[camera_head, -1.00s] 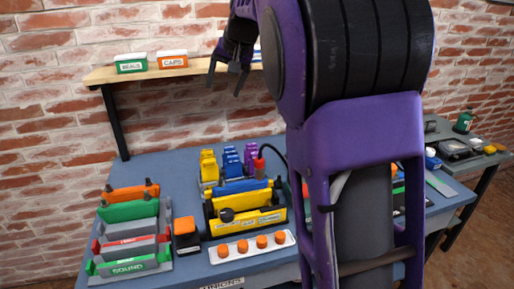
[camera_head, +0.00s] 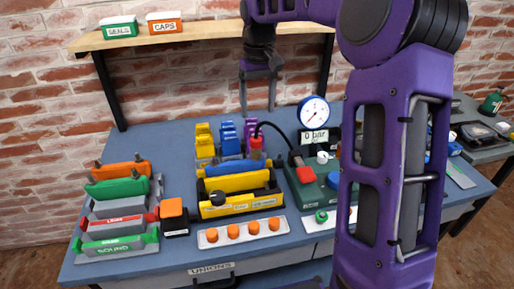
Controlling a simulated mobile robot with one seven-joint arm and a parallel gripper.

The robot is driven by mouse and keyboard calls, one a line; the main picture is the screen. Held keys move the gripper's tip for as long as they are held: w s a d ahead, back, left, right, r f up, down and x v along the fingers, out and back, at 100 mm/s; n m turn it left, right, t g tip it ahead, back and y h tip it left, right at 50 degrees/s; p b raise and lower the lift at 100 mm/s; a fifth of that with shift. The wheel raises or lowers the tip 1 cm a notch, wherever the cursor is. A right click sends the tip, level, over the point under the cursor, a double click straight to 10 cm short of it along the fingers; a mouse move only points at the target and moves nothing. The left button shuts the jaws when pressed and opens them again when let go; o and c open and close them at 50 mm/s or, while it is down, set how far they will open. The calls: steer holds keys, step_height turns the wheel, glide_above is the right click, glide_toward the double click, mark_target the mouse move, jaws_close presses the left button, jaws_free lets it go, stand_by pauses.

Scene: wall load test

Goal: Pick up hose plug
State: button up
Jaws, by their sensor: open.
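The hose plug looks to be the red piece (camera_head: 256,143) at the end of a black hose (camera_head: 272,126). It sits near the purple connectors, behind the yellow block (camera_head: 241,181). The hose curves right to a green test unit (camera_head: 307,188) with a round gauge (camera_head: 314,112) and a "0 bar" display (camera_head: 313,136). My gripper (camera_head: 258,108) is open and empty, pointing down, and appears above the red piece in the picture. I cannot tell how far apart they are in depth.
A tray of orange caps (camera_head: 243,241) lies at the table's front. A rack of coloured blocks (camera_head: 118,245) stands left, beside an orange-topped block (camera_head: 172,207). A wall shelf (camera_head: 200,31) holds boxes labelled seals (camera_head: 119,27) and caps (camera_head: 164,23). Blue table (camera_head: 150,140) is clear at back left.

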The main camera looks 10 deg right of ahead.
mark_target(256, 138)
steer(key=f+b, duration=0.1)
steer(key=f, duration=1.2)
steer(key=shift+w+a+f+b, duration=0.15)
steer(key=shift+w+a+b, duration=0.05)
steer(key=shift+b, duration=0.15)
jaws_close()
